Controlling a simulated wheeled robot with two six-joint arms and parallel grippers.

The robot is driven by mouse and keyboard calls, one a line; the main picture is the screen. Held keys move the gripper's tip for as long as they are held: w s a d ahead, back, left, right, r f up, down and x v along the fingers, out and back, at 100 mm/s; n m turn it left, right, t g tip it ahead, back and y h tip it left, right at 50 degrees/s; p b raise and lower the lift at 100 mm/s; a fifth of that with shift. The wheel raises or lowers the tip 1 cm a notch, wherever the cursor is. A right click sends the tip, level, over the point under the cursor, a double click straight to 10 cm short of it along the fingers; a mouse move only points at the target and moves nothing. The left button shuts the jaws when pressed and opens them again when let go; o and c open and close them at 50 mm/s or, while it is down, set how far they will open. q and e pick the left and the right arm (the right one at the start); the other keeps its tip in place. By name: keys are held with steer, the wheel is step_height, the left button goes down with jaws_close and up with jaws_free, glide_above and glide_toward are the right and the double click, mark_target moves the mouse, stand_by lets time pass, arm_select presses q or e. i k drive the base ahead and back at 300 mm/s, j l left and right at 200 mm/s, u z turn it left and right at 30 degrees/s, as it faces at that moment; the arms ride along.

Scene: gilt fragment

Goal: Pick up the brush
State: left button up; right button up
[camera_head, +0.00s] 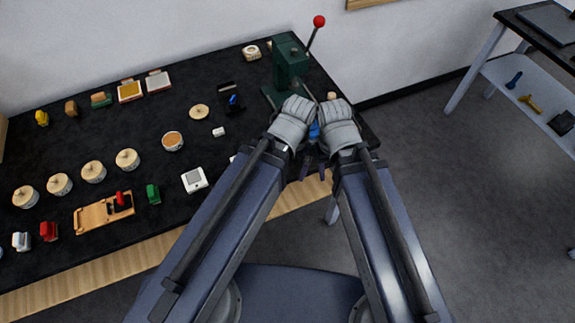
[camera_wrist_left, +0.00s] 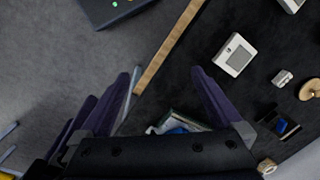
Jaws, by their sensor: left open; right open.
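I cannot tell for certain which thing is the brush. A small blue item (camera_head: 233,100) sits in a black holder at the table's back middle; the holder also shows in the left wrist view (camera_wrist_left: 279,125). Another blue item (camera_head: 314,131) shows between my two wrists, mostly hidden; a blue patch (camera_wrist_left: 180,128) shows behind my fingers in the left wrist view. My left gripper (camera_head: 303,168) is open and empty near the table's front right edge; its spread fingers show in the left wrist view (camera_wrist_left: 160,76). My right gripper (camera_head: 324,168) is open beside it, its fingertips partly hidden.
A green press (camera_head: 289,66) with a red-knobbed lever stands at the back right. Lidded round pots, a white device (camera_head: 194,179), a wooden board (camera_head: 104,211) and small coloured blocks cover the black table (camera_head: 240,145). A shelf unit (camera_head: 530,92) stands right, across open floor.

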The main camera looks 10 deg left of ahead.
mark_target(153, 193)
steer(key=u, duration=0.4)
steer(key=k+j+u, duration=0.1)
steer(key=u, duration=0.3)
steer(key=k+u, duration=0.1)
steer(key=u, duration=0.25)
steer(key=j+u, duration=0.15)
steer(key=u, duration=0.25)
steer(key=l+u, duration=0.15)
steer(key=u, duration=0.5)
steer(key=i+l, duration=0.05)
